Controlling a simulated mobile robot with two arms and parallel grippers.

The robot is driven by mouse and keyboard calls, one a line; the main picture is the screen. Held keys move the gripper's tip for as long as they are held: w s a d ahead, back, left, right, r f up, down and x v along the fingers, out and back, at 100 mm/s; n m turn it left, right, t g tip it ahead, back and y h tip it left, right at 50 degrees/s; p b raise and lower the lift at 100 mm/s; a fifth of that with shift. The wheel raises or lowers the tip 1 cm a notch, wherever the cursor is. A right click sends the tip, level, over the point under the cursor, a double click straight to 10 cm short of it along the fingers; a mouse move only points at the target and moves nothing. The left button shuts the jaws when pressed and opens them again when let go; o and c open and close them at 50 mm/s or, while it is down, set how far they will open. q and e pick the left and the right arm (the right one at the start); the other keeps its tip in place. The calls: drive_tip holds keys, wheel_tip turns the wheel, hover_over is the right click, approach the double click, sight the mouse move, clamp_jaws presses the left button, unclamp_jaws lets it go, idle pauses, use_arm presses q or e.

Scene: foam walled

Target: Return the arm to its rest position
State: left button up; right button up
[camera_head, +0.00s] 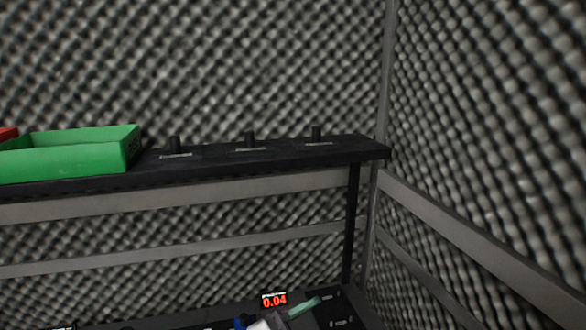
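Neither of my arms can be clearly made out in the head view, and I see no gripper fingers. At the bottom edge there is a cut-off cluster of white, grey and blue parts (264,322) with a pale green strip (304,307) pointing up to the right. I cannot tell what this cluster is or whether any of it is mine.
Below, a red display (274,300) reads 0.04 on a dark surface. Foam walls (480,120) meet in a corner at right.

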use_arm(q)
drive_tip(key=w+a+f+n+t+y, duration=0.1)
drive_tip(key=a+f+n+t+y, duration=0.4)
drive_tip(key=a+n+y, duration=0.35)
drive_tip(key=w+a+f+n+t+y, duration=0.1)
drive_tip(key=a+f+n+t+y, duration=0.35)
drive_tip(key=a+n+y, duration=0.45)
drive_tip(key=s+a+f+n+g+y, duration=0.35)
drive_tip(key=s+f+g, duration=0.2)
drive_tip(key=f, duration=0.25)
drive_tip(key=s+a+f+m+g, duration=0.15)
drive_tip(key=s+f+g, duration=0.25)
drive_tip(key=s, duration=0.4)
drive_tip(key=s+a+f+m+g, duration=0.1)
drive_tip(key=s+a+f+g, duration=0.1)
drive_tip(key=s+f+g, duration=0.45)
drive_tip(key=s+f, duration=0.3)
drive_tip(key=f, duration=2.2)
drive_tip(key=s+a+f, duration=0.2)
drive_tip(key=s+f, duration=1.2)
drive_tip(key=s, duration=0.1)
drive_tip(key=shift+s+a+f, duration=0.2)
drive_tip(key=shift+s+a, duration=0.15)
